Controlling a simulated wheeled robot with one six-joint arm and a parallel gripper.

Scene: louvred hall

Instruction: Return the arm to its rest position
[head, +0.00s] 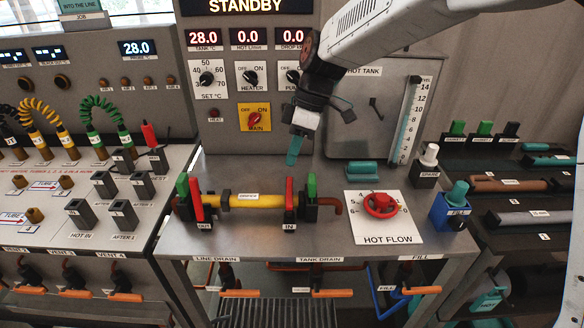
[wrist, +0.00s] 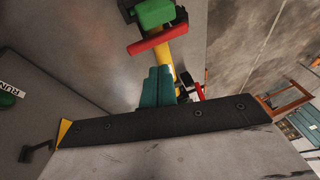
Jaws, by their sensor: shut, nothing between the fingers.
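My arm comes in from the top right in the head view and bends down at the middle. My gripper (head: 292,160) points downward with its teal fingers together, empty, above the back part of the steel bench (head: 260,170). In the wrist view my gripper (wrist: 160,70) shows its two teal fingers side by side and touching. The yellow pipe piece (head: 257,201) lies on the bench below and in front of the fingers, apart from them. It is partly hidden behind the fingers in the wrist view.
Red and green handles (head: 289,193) stand at the pipe's ends. The red HOT FLOW wheel (head: 380,204), blue FILL block (head: 450,211) and white-topped SPARE fitting (head: 428,158) are to the right. The control panel (head: 225,120) and level gauge (head: 404,120) rise behind the gripper.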

